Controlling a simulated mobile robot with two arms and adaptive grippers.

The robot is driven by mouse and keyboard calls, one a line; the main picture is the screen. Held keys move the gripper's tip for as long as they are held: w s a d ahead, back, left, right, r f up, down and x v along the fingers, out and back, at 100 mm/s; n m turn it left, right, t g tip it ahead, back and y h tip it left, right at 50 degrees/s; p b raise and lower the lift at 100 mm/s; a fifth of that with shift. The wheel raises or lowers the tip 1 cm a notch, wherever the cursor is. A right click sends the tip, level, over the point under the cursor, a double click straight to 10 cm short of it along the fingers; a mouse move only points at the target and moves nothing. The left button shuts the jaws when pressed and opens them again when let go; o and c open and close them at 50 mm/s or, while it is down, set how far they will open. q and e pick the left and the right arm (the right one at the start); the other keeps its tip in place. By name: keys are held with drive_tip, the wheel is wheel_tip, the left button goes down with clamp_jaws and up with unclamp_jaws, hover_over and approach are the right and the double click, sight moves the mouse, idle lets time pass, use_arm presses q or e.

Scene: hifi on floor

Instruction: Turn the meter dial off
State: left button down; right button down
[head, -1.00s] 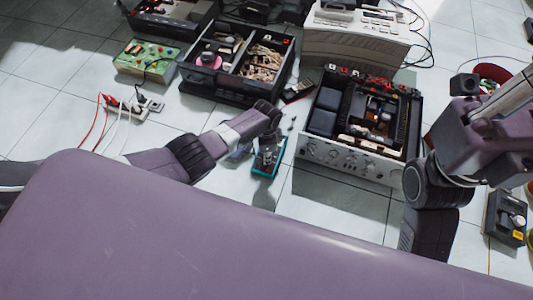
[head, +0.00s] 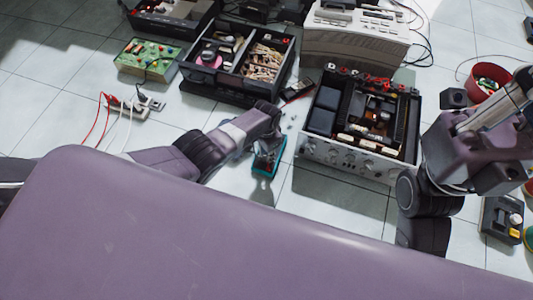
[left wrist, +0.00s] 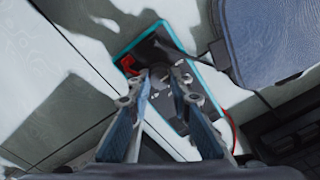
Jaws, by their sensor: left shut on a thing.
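The meter, dark with a teal rim (head: 256,170), lies flat on the tiled floor left of the open hifi amplifier. It also shows in the left wrist view (left wrist: 207,77), with a red spot near its upper left. My left gripper (left wrist: 162,72) is over the meter's face, its fingertips close together on the dial area. It is shut on the dial, which the fingertips mostly hide. In the head view my left wrist covers the meter's upper part. My right arm is at the right, but its gripper is not visible.
The open amplifier (head: 345,154) stands close to the right of the meter. A black parts box (head: 215,89) and a green board (head: 143,60) lie behind to the left. Red and white leads (head: 103,120) lie at left. A red bowl (head: 490,82) is at far right.

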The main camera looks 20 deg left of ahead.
use_arm(q)
drive_tip(key=c, duration=1.7)
unclamp_jaws()
drive_tip(key=shift+c, duration=0.2)
wheel_tip(320, 180, up, 12)
